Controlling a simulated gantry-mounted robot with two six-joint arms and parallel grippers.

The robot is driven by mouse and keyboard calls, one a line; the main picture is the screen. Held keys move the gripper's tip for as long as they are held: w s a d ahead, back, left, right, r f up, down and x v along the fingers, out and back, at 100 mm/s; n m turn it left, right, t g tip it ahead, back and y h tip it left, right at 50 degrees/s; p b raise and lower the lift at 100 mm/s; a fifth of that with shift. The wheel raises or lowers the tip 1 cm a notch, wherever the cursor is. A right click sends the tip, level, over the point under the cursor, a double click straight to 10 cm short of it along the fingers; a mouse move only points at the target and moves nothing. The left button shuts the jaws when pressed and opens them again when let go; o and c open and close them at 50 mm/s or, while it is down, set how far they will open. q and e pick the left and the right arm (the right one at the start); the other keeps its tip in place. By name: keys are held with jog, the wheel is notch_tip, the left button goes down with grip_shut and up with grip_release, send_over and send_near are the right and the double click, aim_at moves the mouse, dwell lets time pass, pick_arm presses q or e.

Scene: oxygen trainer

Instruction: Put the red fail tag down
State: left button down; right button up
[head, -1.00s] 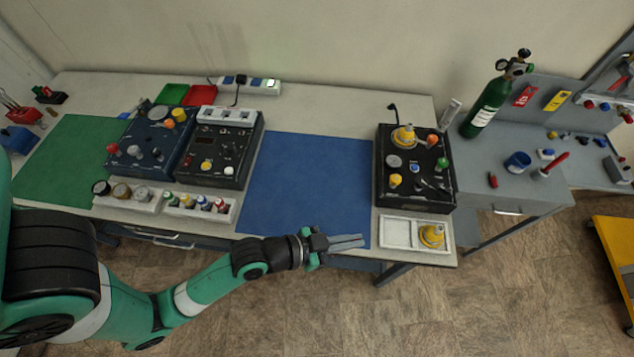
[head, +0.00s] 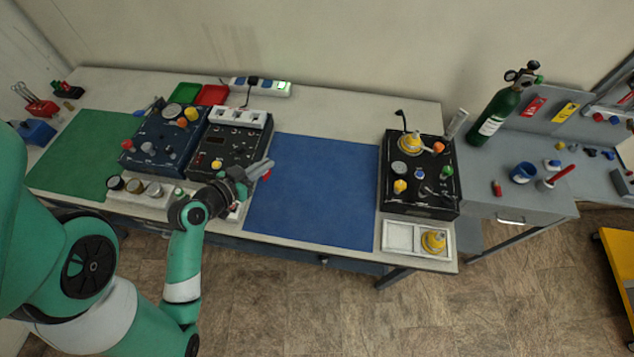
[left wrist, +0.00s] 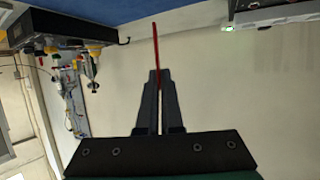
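My left gripper (head: 262,168) is above the table, by the left edge of the blue mat (head: 315,190) and in front of the black trainer box (head: 228,148). In the left wrist view its fingers (left wrist: 160,90) are shut on a thin red piece, the red fail tag (left wrist: 156,50), seen edge-on and sticking out past the fingertips. In the head view only a small red bit of the tag (head: 267,175) shows at the fingertips. The tag is clear of the table as far as I can see. My right gripper is not in view.
A red pad (head: 212,95) and a green pad (head: 185,93) lie at the back left, near a power strip (head: 262,87). A green mat (head: 80,155) is at left. Another black box (head: 418,170) and a white tray (head: 398,238) stand right of the bare blue mat.

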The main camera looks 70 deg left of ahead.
pick_arm(q)
jog(key=w+d+f+b, duration=0.1)
jog(key=w+f+b, duration=0.2)
jog(key=w+f, duration=0.1)
jog(key=w+d+f+b, duration=0.1)
jog(key=w+f+b, duration=0.2)
jog(key=w+f, duration=0.1)
jog(key=w+d+f+b, duration=0.1)
jog(key=w+f+b, duration=0.1)
jog(key=w+f, duration=0.2)
jog(key=shift+w+d+f+b, duration=0.15)
jog(key=shift+w+f+b, duration=0.1)
jog(key=shift+w+b, duration=0.2)
jog(key=shift+f, duration=0.35)
jog(key=shift+s, duration=0.1)
jog(key=shift+r, duration=0.1)
